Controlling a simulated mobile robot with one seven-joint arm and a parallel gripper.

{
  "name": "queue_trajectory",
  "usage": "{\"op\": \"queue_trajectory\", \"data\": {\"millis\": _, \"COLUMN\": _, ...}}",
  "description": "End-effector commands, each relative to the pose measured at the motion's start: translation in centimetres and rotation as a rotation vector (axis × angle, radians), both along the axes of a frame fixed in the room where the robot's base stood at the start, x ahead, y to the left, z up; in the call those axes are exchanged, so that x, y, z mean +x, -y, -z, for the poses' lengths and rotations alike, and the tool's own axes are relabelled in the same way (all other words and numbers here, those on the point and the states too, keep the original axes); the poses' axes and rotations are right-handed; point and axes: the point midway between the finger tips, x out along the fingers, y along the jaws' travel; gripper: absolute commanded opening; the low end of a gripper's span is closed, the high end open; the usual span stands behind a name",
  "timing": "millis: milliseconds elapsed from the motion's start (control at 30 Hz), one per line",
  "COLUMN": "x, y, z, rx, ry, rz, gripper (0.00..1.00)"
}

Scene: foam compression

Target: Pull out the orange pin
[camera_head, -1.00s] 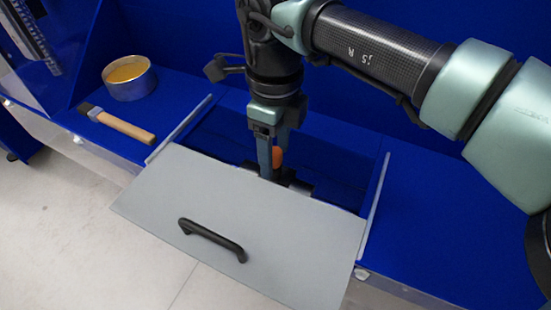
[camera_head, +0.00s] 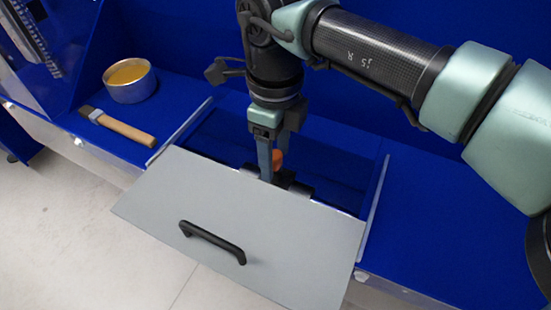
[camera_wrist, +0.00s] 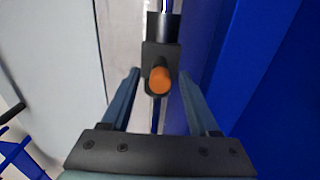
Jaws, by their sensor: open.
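The orange pin (camera_wrist: 160,79) stands in a black latch block (camera_wrist: 152,57) in the wrist view. It also shows in the head view (camera_head: 278,159), partly behind a finger, at the back edge of the grey lid (camera_head: 200,200). My gripper (camera_wrist: 162,72) is open, with one finger on each side of the pin and visible gaps between fingers and pin. In the head view my gripper (camera_head: 272,178) points down at the latch, its fingertips near the lid's edge. Whether the fingers touch the block cannot be told.
The lid has a black handle (camera_head: 212,242) at the front. A blue recess (camera_head: 335,172) lies behind the lid, between two grey rails (camera_head: 375,205). A brush (camera_head: 118,125) and a round tin (camera_head: 130,80) sit on the blue surface at the left. The right blue surface is clear.

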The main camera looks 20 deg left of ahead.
Motion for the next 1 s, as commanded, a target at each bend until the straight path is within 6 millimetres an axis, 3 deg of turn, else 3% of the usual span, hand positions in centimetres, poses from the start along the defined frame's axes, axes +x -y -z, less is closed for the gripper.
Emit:
{"op": "queue_trajectory", "data": {"millis": 200, "x": -0.01, "y": 0.00, "z": -0.01, "rx": 0.000, "ry": 0.000, "rz": 0.000, "gripper": 0.61}}
{"op": "queue_trajectory", "data": {"millis": 533, "x": -0.01, "y": -0.01, "z": -0.01, "rx": 0.000, "ry": 0.000, "rz": 0.000, "gripper": 0.02}}
{"op": "queue_trajectory", "data": {"millis": 1000, "x": 0.00, "y": -0.01, "z": -0.01, "rx": 0.000, "ry": 0.000, "rz": 0.000, "gripper": 0.00}}
